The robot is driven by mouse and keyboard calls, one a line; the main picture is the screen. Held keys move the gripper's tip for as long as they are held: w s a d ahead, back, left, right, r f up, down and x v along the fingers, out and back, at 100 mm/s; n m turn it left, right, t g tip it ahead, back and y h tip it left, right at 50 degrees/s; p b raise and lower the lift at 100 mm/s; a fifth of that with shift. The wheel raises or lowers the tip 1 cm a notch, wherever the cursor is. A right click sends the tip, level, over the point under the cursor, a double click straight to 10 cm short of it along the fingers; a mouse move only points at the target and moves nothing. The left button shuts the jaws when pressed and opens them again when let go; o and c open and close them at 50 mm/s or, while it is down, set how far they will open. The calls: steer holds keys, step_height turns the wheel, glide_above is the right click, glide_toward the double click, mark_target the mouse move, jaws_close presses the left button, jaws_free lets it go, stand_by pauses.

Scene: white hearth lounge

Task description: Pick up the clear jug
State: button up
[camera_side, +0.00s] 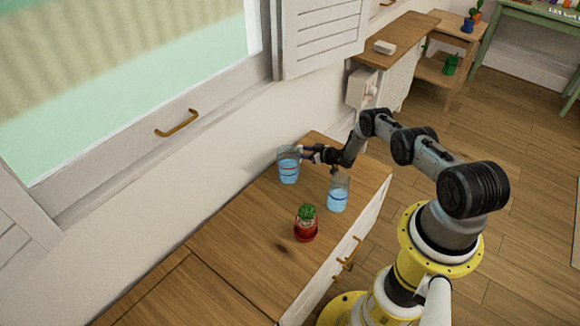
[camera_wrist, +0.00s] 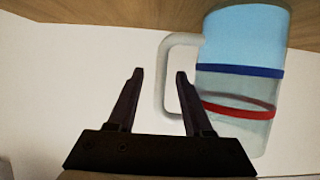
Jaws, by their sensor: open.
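The clear jug (camera_side: 288,168) stands upright on the wooden cabinet top near the wall, with blue liquid inside. In the wrist view the jug (camera_wrist: 240,90) appears upside down, with a blue band, a red band and a pale handle (camera_wrist: 168,75) on its left. My gripper (camera_side: 307,153) is beside the jug at its upper right in the side view. In the wrist view my gripper (camera_wrist: 159,72) is open, and the handle's upright bar shows between the two fingers. I cannot tell whether a finger touches it.
Another clear vessel with blue liquid (camera_side: 338,193) stands to the right, below my forearm. A red pot with a green cactus (camera_side: 306,224) stands nearer the front. The wall is close behind the jug. The cabinet top (camera_side: 215,240) is clear at left.

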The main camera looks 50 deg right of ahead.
jaws_close()
stand_by(1.3)
steer(key=shift+r, duration=0.15)
